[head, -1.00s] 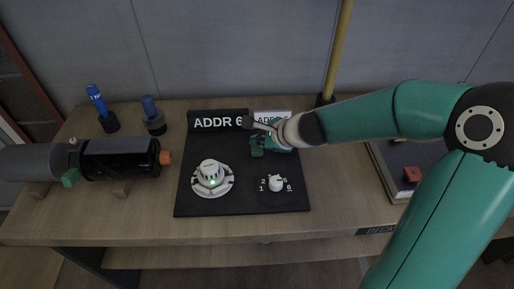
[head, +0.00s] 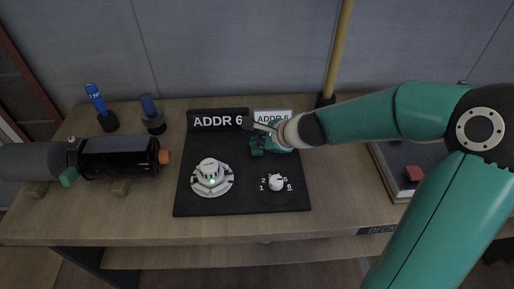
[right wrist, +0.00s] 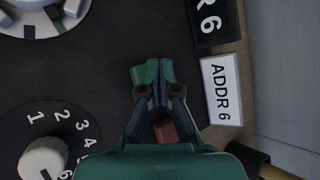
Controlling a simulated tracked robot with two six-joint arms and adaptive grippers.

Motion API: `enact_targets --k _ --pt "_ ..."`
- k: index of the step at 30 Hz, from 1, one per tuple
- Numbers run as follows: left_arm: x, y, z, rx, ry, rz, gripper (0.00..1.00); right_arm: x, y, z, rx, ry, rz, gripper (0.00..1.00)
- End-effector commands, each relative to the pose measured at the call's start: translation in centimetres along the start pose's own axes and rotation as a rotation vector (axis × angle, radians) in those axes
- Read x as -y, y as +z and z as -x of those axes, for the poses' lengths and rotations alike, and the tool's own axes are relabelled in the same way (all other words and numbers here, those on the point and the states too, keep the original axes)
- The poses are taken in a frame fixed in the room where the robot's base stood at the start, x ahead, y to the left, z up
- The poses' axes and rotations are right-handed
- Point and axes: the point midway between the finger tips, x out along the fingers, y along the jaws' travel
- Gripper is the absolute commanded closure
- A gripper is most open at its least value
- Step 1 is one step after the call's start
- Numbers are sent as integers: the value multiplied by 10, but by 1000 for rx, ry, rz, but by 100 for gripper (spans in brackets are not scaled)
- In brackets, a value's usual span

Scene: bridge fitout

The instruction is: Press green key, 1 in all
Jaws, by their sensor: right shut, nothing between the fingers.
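The green key (right wrist: 138,76) shows in the right wrist view as a small green block on the dark panel, partly covered by my fingertips. My right gripper (right wrist: 153,72) is shut and empty, with its fingertips over or right beside the key. I cannot tell whether they touch it. In the head view, my right gripper (head: 258,151) is low over the back right of the black panel (head: 238,205) and hides most of the key area. A red key (right wrist: 164,130) shows between my finger links in the right wrist view. My left gripper is out of view.
The panel carries a round white unit with a green light (head: 211,179) and a numbered white dial (head: 276,183). Two ADDR 6 signs (head: 218,121) stand behind. A black cylinder with an orange end (head: 120,158) lies at left. A yellow pole (head: 338,50) rises behind.

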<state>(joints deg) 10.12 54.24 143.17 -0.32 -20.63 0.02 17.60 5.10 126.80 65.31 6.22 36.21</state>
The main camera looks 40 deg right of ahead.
Motion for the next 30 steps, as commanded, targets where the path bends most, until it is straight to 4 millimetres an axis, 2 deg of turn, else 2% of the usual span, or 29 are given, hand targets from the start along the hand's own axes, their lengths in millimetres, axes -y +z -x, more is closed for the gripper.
enact_targets --k 30 --pt "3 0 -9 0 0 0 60 -4 -5 -6 0 0 0 100"
